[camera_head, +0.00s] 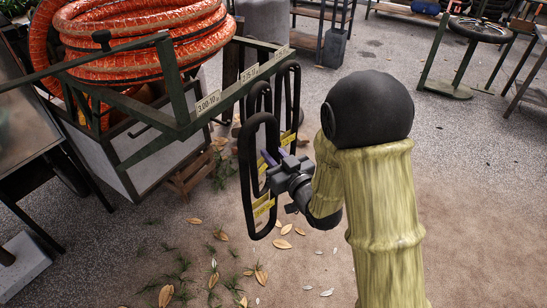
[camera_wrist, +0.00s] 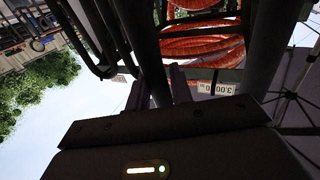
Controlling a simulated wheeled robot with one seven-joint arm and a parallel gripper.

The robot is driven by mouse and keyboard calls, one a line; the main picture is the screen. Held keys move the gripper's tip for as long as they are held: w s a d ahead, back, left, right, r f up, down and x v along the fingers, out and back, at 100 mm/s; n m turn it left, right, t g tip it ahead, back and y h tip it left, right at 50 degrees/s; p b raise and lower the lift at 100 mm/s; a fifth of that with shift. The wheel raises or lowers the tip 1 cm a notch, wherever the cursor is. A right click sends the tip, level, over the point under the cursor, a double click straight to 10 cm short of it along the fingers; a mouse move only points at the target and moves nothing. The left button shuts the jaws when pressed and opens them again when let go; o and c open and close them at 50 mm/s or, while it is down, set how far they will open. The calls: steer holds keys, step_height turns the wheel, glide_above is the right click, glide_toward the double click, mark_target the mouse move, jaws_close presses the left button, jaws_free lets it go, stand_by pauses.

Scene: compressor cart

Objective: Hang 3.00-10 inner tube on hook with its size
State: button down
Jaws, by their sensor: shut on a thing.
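A black inner tube (camera_head: 245,185) with a yellow tag hangs as a long loop, nearest the camera in the head view. My gripper (camera_head: 275,158) is shut on its right strand, at about mid-height. In the wrist view my gripper (camera_wrist: 160,88) has a dark strand (camera_wrist: 150,50) between its fingers. The tag's print is too small to read. The cart's rail carries a white size label 3.00-10 (camera_head: 208,102), which also shows in the wrist view (camera_wrist: 216,88). The tube's top is right of this label; I cannot tell whether it touches a hook.
Other black tubes (camera_head: 295,85) with yellow tags hang close behind, by the 2.75 labels (camera_head: 249,74). A coiled orange hose (camera_head: 140,35) sits on the green cart frame (camera_head: 185,115). The floor to the right is open. A wheel stand (camera_head: 447,89) stands at the back right.

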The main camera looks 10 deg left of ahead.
steer(key=shift+w+a+r, duration=0.1)
steer(key=shift+w+a, duration=0.05)
steer(key=shift+a, duration=0.1)
stand_by(0.3)
steer(key=w+a+f, duration=0.1)
steer(key=w+a, duration=0.1)
steer(key=a, duration=0.3)
steer(key=w+a+f, duration=0.2)
steer(key=a, duration=0.3)
steer(key=shift+f, duration=0.25)
stand_by(1.5)
steer(key=shift+a, duration=0.1)
stand_by(0.5)
steer(key=c, duration=1.1)
jaws_free()
steer(key=shift+c, duration=0.2)
